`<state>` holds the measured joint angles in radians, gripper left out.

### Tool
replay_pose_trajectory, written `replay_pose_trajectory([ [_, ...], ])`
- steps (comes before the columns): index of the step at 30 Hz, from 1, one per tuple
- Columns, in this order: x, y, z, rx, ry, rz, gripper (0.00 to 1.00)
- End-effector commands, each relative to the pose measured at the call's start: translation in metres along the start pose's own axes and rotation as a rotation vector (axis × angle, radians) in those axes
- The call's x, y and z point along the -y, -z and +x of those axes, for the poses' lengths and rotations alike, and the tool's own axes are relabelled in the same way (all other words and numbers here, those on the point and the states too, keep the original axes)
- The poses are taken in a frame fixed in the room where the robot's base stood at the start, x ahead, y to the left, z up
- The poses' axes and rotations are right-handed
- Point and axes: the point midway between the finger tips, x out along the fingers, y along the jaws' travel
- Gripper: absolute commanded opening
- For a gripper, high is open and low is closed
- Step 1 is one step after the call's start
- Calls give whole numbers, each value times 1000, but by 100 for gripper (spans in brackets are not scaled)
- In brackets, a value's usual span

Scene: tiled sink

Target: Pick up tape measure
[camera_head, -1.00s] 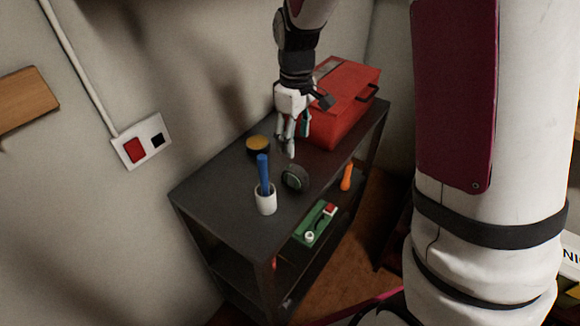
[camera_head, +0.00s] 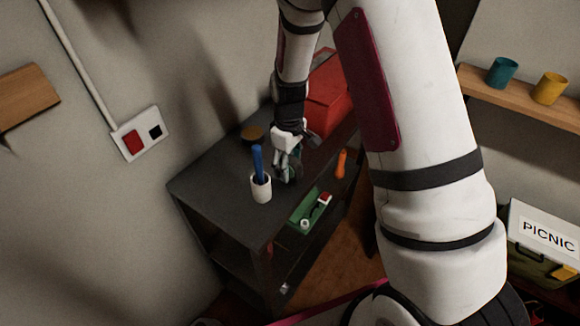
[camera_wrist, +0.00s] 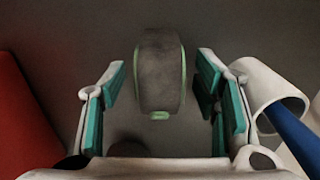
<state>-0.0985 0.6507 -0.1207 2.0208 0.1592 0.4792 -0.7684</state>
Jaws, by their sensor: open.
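The tape measure (camera_wrist: 160,75) is dark grey with green edges. In the wrist view it stands on the dark shelf top between the two open fingers of my gripper (camera_wrist: 161,100), with a gap on each side. In the head view the tape measure (camera_head: 294,168) is mostly hidden behind my gripper (camera_head: 287,168), which points down at it from above.
A white cup (camera_head: 261,190) with a blue-handled item stands just left of my gripper; the cup (camera_wrist: 262,92) is close to the right finger in the wrist view. A red toolbox (camera_head: 328,95) stands behind. A round tin (camera_head: 252,133) sits at the back left. The shelf's front left is clear.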

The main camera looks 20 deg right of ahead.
Motion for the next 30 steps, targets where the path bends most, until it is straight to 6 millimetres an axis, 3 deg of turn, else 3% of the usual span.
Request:
replay_pose_trajectory([
  [10,0,0,6,-1,0,1,54],
  [17,0,0,6,-1,0,1,1],
  [30,-1,1,2,-2,-1,0,0],
])
